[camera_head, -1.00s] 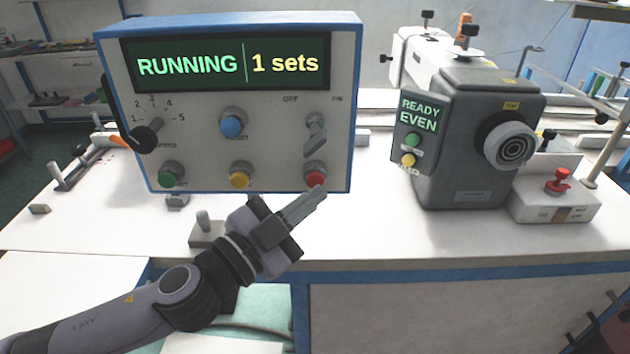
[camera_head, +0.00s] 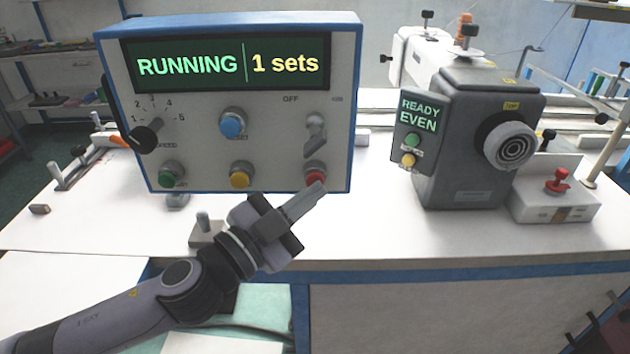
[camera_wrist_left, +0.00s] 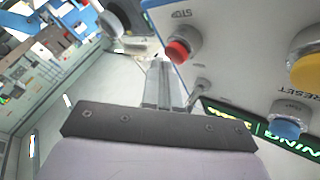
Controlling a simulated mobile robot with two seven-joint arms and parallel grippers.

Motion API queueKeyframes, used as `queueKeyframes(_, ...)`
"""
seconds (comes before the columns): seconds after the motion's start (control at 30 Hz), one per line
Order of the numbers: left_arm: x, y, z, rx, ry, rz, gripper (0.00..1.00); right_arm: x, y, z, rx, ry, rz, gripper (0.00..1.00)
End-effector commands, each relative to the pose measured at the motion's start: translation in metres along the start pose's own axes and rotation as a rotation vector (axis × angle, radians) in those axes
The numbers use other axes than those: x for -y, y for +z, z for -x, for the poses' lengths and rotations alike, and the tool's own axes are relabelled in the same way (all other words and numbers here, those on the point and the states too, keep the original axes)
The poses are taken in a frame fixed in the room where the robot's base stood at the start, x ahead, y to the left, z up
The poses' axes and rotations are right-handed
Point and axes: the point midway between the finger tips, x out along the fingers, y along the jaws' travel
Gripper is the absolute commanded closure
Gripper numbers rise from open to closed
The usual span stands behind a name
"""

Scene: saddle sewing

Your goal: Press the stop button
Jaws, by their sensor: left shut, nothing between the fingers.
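The red stop button (camera_head: 315,174) is at the lower right of the control box (camera_head: 270,165), whose display (camera_head: 228,64) reads "RUNNING" and "1 sets". My left gripper (camera_head: 318,190) is shut and empty. Its fingertips are just below and in front of the red button and overlap its lower edge in the head view. In the left wrist view the red button (camera_wrist_left: 178,50), beside the word "STOP", is just beyond the fingertips (camera_wrist_left: 160,65). I cannot tell whether they touch it. My right gripper is not in view.
The box also has a green button (camera_head: 171,174), a yellow button (camera_head: 240,174), a blue button (camera_head: 232,124), a speed knob (camera_head: 146,137) and a toggle switch (camera_head: 315,133). A grey machine (camera_head: 470,140) stands to the right on the white table (camera_head: 390,232).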

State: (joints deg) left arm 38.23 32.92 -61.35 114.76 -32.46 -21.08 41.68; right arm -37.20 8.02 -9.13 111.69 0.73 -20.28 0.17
Motion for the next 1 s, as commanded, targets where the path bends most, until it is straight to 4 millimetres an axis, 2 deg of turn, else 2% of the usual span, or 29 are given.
queueKeyframes(1.0,0.0052,0.0051,-0.0074,0.0,0.0,0.0,1.0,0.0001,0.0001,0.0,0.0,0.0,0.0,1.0)
